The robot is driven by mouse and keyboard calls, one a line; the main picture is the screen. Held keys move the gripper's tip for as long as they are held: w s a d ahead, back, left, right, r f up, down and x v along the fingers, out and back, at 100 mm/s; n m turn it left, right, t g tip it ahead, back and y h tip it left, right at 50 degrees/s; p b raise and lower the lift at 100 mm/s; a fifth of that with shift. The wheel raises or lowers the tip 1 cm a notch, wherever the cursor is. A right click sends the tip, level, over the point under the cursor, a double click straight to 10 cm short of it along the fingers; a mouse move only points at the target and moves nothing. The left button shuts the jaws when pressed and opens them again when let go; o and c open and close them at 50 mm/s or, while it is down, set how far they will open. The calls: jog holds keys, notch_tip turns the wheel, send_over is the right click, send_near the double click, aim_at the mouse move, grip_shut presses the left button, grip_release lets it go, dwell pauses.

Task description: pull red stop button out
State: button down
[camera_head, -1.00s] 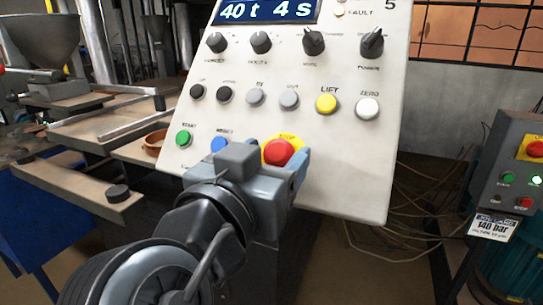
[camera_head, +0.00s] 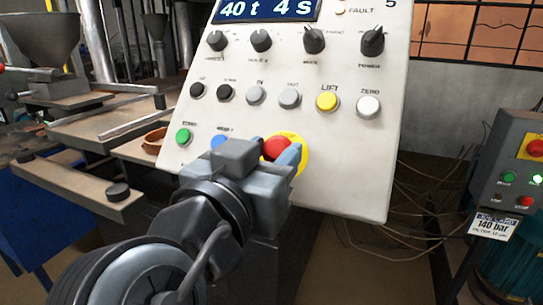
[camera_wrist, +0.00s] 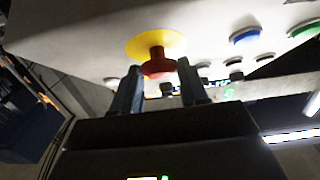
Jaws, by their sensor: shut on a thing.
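The red stop button (camera_head: 274,147) sits on a yellow disc (camera_head: 303,158) at the lower middle of the sloped white control panel (camera_head: 345,185). My gripper (camera_head: 276,151) reaches it from below and is shut on the red button. In the wrist view, the red mushroom head (camera_wrist: 158,68) stands out from the yellow disc (camera_wrist: 135,47) on a short red stem, between my two fingertips (camera_wrist: 160,76). My gripper body hides the lower part of the button in the head view.
A blue button (camera_head: 218,141) and a green button (camera_head: 183,136) lie left of the stop button. Several knobs and buttons sit above it. A second machine with another red button (camera_head: 537,148) stands at the right. A bench (camera_head: 100,135) is at the left.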

jog(key=shift+s+a+r, duration=0.2)
jog(key=shift+s+r, duration=0.15)
jog(key=shift+s, duration=0.05)
jog(key=c, duration=0.7)
grip_release()
jog(key=shift+o, duration=0.2)
jog(key=shift+s, duration=0.1)
jog(key=b+v, duration=0.1)
jog(key=v, duration=0.6)
jog(key=shift+s, duration=0.3)
jog(key=shift+a, duration=0.1)
